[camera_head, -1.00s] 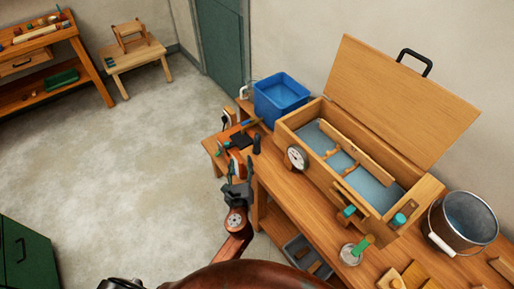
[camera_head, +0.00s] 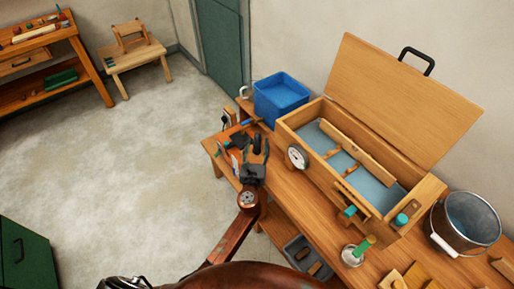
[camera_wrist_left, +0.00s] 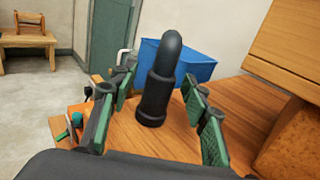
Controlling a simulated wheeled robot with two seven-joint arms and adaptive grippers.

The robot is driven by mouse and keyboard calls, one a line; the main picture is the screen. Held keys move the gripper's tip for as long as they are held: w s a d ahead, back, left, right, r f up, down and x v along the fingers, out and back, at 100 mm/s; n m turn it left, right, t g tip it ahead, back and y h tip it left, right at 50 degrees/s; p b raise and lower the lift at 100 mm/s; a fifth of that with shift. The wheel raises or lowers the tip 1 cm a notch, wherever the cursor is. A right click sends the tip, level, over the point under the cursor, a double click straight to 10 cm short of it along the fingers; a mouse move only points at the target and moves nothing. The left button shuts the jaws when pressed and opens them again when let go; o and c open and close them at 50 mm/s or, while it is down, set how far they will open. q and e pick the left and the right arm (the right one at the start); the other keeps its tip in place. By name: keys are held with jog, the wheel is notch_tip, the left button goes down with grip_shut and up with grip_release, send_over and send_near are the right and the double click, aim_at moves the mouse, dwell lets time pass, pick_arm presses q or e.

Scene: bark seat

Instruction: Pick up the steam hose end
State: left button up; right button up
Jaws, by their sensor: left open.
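The steam hose end appears to be the black, round-tipped upright piece (camera_wrist_left: 160,85) in the left wrist view. It stands on the wooden bench top. In the head view it is small and dark (camera_head: 257,142), partly hidden by my fingers. My left gripper (camera_head: 254,154) is open at the bench's left end. In the left wrist view its green-padded fingers (camera_wrist_left: 158,82) spread on either side of the black piece, with gaps on both sides. My right gripper is not in view.
A blue bin (camera_head: 281,100) stands behind the black piece. The open wooden steam box (camera_head: 291,122) with a dial (camera_head: 297,157) is to the right. Small tools lie on the bench to the left. A metal bucket (camera_head: 466,222) is at the far right.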

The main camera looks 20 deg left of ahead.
pick_arm(q)
jog(key=shift+c, duration=0.7)
jog(key=c, duration=0.9)
grip_shut()
jog(key=shift+r, duration=0.1)
